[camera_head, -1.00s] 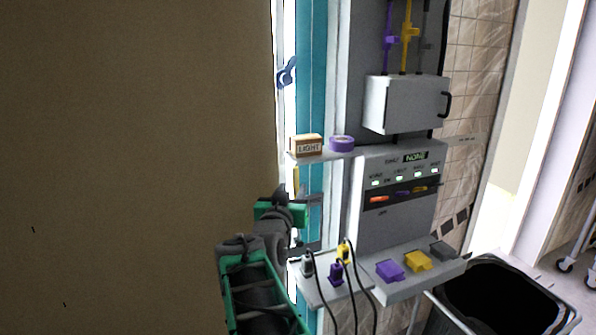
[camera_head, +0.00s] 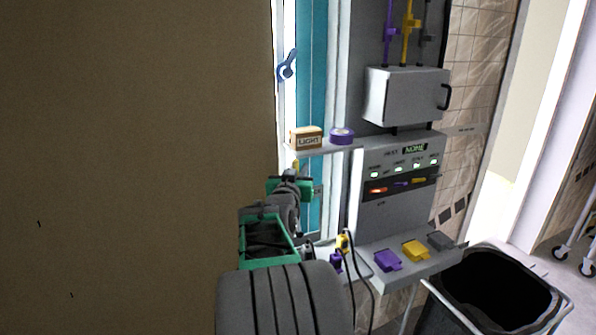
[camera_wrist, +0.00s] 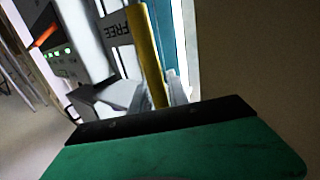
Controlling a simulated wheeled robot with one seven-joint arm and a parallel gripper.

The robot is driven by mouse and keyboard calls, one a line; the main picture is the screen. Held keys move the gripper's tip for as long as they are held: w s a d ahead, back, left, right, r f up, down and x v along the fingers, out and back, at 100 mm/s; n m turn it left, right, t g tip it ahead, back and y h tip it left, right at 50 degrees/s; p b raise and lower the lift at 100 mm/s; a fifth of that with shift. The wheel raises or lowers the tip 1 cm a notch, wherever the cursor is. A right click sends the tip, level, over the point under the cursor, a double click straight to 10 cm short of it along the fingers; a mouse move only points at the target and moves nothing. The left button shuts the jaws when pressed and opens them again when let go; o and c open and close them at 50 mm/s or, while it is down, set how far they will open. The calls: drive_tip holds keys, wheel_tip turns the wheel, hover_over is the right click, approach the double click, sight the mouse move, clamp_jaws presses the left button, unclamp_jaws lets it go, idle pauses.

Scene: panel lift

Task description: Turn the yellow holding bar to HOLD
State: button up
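The yellow holding bar (camera_wrist: 147,50) runs steeply up the middle of the wrist view, a little tilted. A plate lettered FREE (camera_wrist: 115,27) is beside it on the left. My gripper (camera_wrist: 156,88) has a grey finger on each side of the bar's lower part, with a visible gap between them. I cannot tell whether either finger touches the bar. In the head view only a short yellow piece of the bar (camera_head: 296,165) shows, just above my gripper (camera_head: 291,182), which hides the lower part. No HOLD lettering is readable.
A shelf above my gripper carries a LIGHT box (camera_head: 306,138) and purple tape (camera_head: 342,136). A grey control panel (camera_head: 400,205) stands to the right, with cabled plugs (camera_head: 342,244) below. A tan wall (camera_head: 130,160) fills the left. A black bin (camera_head: 495,290) is at lower right.

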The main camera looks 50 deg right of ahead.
clamp_jaws()
idle(1.0)
